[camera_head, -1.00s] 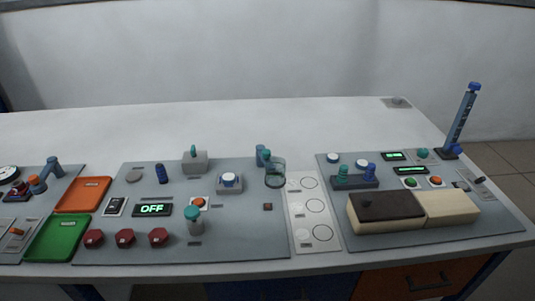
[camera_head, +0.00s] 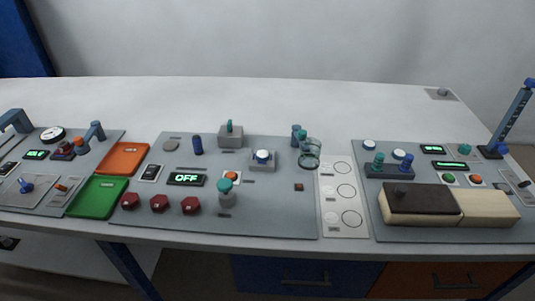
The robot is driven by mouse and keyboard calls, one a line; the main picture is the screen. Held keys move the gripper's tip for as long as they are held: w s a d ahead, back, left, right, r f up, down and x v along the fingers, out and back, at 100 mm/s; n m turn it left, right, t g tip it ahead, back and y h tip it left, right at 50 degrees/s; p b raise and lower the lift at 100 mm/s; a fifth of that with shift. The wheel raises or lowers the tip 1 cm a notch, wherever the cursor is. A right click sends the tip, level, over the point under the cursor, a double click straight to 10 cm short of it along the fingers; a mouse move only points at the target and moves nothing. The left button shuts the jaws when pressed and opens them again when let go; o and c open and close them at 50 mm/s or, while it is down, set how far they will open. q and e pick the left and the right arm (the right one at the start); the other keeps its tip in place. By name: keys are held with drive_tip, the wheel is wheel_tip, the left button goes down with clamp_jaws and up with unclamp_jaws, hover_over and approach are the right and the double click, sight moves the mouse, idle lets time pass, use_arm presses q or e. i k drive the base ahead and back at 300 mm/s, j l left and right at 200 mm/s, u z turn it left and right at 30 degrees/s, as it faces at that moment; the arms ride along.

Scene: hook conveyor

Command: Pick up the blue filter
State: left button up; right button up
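Two blue pieces could be the blue filter, and I cannot tell which one it is. One is a small dark blue ribbed cylinder (camera_head: 197,145), upright on the grey middle panel (camera_head: 265,205) near its back edge. The other is a blue knobbed piece (camera_head: 406,164) standing in a dark blue-grey holder (camera_head: 388,173) on the right panel, beside a teal knobbed piece (camera_head: 379,160). Neither of my grippers shows in the head view.
A green tray (camera_head: 97,198) and an orange tray (camera_head: 122,159) lie at left. A glass beaker (camera_head: 310,154) and a teal-capped bottle (camera_head: 226,194) stand on the middle panel. A brown-and-cream box (camera_head: 450,205) fills the right panel's front.

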sight(262, 155)
drive_tip(key=z, duration=1.7)
drive_tip(key=k+j, duration=0.25)
drive_tip(key=k, duration=0.2)
drive_tip(key=k+j, duration=0.3)
drive_tip(key=k, duration=0.15)
drive_tip(key=k+j, duration=0.25)
drive_tip(key=k, duration=0.2)
